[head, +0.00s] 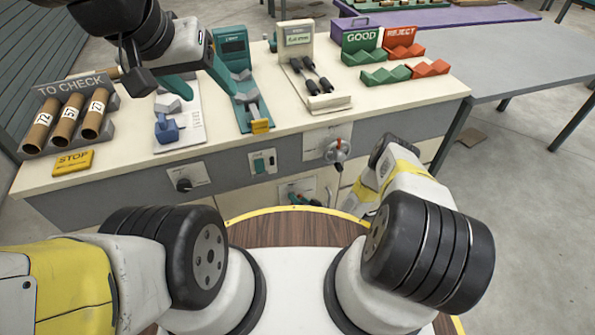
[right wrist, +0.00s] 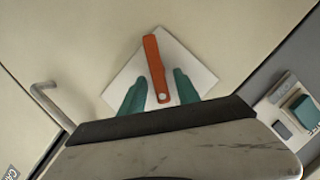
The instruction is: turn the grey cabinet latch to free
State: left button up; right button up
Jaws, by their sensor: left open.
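The cabinet latch shows in the right wrist view as an orange-red lever (right wrist: 155,65) on a pale square plate (right wrist: 190,58). The lever has a light pivot dot at its end nearest the gripper. My right gripper (right wrist: 160,92) is open, its teal fingers on either side of the lever near the pivot, with visible gaps. I cannot tell whether either finger touches it. In the head view my right gripper (head: 303,198) is low at the bench front, largely covering the latch. My left gripper (head: 197,76) is open and empty above the bench top at upper left.
A bar handle (right wrist: 45,98) and a green switch (right wrist: 305,110) flank the latch in the wrist view. In the head view a hand crank (head: 337,151) is above it and a dark knob (head: 184,184) is further left. Fixtures cover much of the bench top (head: 390,95).

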jog(key=v, duration=0.8)
